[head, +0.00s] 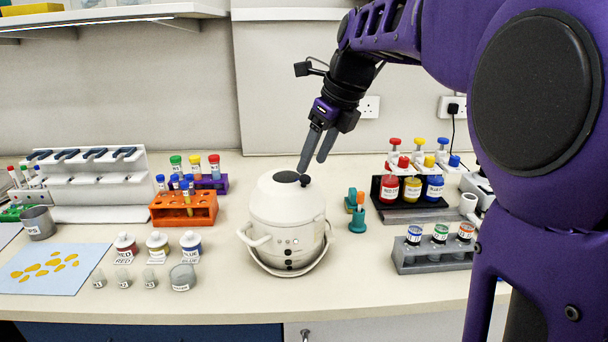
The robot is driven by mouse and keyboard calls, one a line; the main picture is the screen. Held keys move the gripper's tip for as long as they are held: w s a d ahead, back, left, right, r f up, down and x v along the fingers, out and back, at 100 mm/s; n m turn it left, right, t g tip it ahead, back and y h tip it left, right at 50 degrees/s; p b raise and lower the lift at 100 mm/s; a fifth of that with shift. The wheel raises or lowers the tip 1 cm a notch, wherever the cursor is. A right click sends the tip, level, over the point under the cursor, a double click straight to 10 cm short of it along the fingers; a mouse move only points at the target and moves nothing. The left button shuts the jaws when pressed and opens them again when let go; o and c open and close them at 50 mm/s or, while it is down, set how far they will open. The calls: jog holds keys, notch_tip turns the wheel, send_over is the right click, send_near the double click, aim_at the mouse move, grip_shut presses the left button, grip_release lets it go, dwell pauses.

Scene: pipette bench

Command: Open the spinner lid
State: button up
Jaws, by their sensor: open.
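The spinner (288,242) is a white rounded pot-like machine in the middle of the bench, with side handles and small buttons on its front. Its lid (275,195) is closed and has a dark round patch and a small black knob (304,181) on top. My gripper (314,166) comes down from the upper right with its two grey fingers apart and nothing between them. The fingertips are just above and beside the knob; I cannot tell whether they touch the lid.
An orange tube rack (184,210) stands left of the spinner. A teal holder (357,221) and a grey rack of jars (433,256) stand to its right. Red, yellow and blue bottles (411,190) are at back right. A white pipette stand (90,170) is at back left.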

aim_at(306, 177)
jog(key=shift+x, duration=1.9)
grip_shut()
